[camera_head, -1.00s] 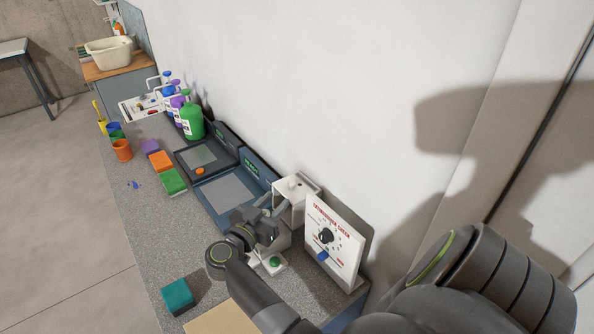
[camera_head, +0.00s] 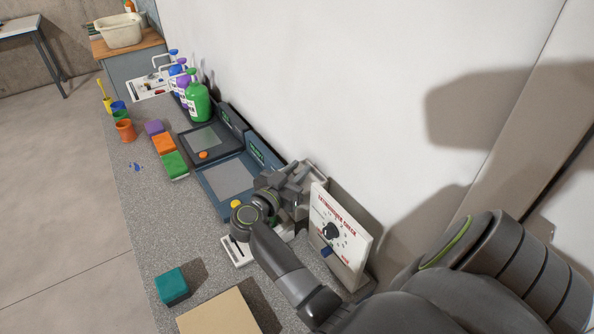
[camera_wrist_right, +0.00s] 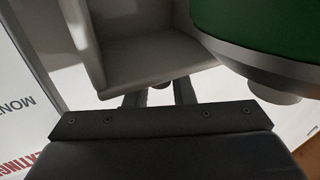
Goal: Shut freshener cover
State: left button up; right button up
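The freshener is a white box-like unit (camera_head: 317,172) against the wall, between the blue case and the check panel. My right gripper (camera_head: 296,188) is in front of it and hides most of it, so the cover's angle is unclear. In the right wrist view a pale, hollow box-shaped part (camera_wrist_right: 150,45) fills the top middle, with a green round part beside it. The two dark fingers of my right gripper (camera_wrist_right: 158,95) stand apart below this part, with a gap between them. Whether they touch it cannot be told. My left gripper is out of view.
The white extinguisher check panel (camera_head: 340,238) stands close to the right of the gripper. A blue case (camera_head: 232,182), sponges (camera_head: 174,165) and spray bottles (camera_head: 198,102) line the counter to the left.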

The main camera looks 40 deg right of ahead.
grip_shut()
jog(key=shift+a, duration=0.1)
jog(key=shift+w+a+r+n+t+h, duration=0.1)
jog(key=shift+a+n+t+h, duration=0.15)
jog(key=shift+a+h, duration=0.25)
jog(key=shift+w+a+r+n+t+h, duration=0.15)
jog(key=shift+a+n+h, duration=0.15)
jog(key=shift+a, duration=0.25)
jog(key=shift+h, duration=0.3)
jog(key=shift+w+a+f+p, duration=0.15)
jog(key=shift+a+p, duration=0.3)
jog(key=shift+a, duration=0.95)
jog(key=shift+w+a+f+p, duration=0.1)
jog(key=shift+a+f+p, duration=0.25)
jog(key=shift+a, duration=1.05)
jog(key=shift+a+r, duration=0.1)
